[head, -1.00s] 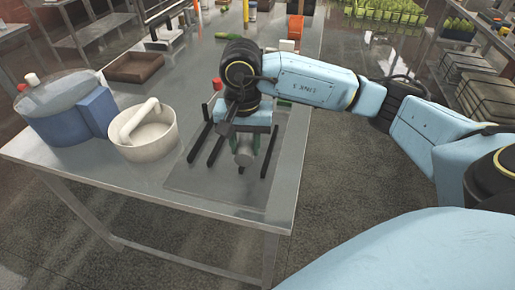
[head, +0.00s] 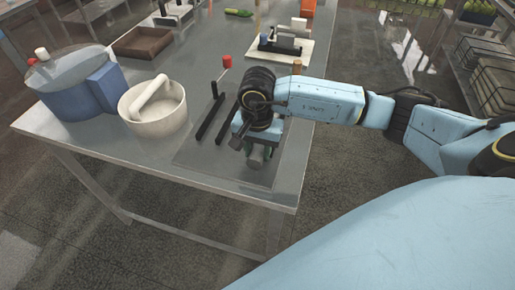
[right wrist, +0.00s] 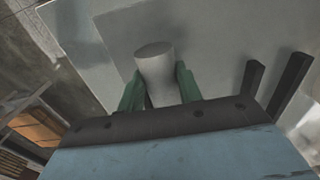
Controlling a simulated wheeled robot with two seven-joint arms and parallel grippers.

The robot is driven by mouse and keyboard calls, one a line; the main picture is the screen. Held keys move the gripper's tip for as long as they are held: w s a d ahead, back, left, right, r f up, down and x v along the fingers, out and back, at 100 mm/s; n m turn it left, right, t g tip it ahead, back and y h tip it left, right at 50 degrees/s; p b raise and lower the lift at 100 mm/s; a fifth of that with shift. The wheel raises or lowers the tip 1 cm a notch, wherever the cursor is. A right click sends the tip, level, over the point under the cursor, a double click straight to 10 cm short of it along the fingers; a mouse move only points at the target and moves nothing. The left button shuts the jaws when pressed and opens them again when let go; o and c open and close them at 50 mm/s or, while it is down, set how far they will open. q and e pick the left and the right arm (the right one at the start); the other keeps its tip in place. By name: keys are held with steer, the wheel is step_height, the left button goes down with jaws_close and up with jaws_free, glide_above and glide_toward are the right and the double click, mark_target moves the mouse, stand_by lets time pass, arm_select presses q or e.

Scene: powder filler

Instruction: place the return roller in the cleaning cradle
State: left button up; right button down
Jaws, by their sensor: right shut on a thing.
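The return roller appears to be the pale grey cylinder (right wrist: 155,72) between the green fingers of my right gripper (right wrist: 157,92). In the head view the roller (head: 255,158) shows low under the wrist, over the near part of a dark mat. My right gripper (head: 258,152) is shut on it. Dark upright bars (head: 211,118), probably of the cleaning cradle, stand left of the gripper; two also show at the right of the wrist view (right wrist: 290,82). The roller is apart from these bars. Whether it touches the mat cannot be told. My left gripper is not in view.
A white pail (head: 153,118) with a thick handle and a blue lidded container (head: 75,85) stand on the table's left. A brown tray (head: 142,42) and a small black device on a pale board (head: 280,48) are farther back. The table's front edge (head: 230,195) is close to the gripper.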

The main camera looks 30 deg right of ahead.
steer(key=shift+r, duration=0.1)
steer(key=c, duration=0.9)
jaws_free()
steer(key=shift+c, duration=0.2)
step_height(320, 180, up, 12)
